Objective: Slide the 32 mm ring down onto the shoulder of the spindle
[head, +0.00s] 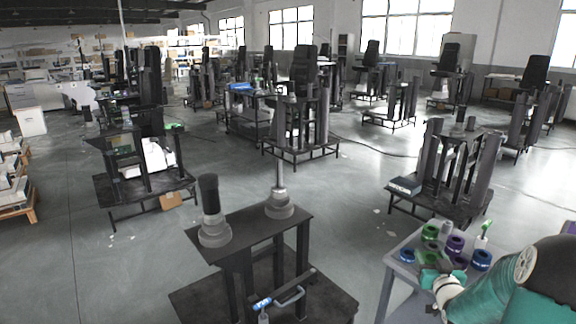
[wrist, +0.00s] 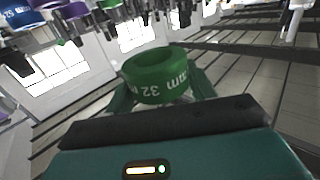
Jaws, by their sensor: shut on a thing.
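The green ring (wrist: 158,75) is marked "32 mm", upside down in the wrist view. My gripper (wrist: 160,95) is shut on it, with teal fingers at its sides. In the head view my gripper (head: 440,268) is low over the grey table at the right; I cannot clearly tell the held ring from the green rings there. A slim stepped metal spindle (head: 279,180) stands upright on a black stand (head: 255,228), with a wider collar (head: 279,204) at its foot. It is well to the left of my gripper. No ring shows on it.
A thicker post with a dark top (head: 210,205) stands left of the spindle on the same stand. The grey table (head: 398,270) holds several blue, purple and green rings, including a purple ring (head: 455,243). Open floor lies between table and stand. Other column stands fill the background.

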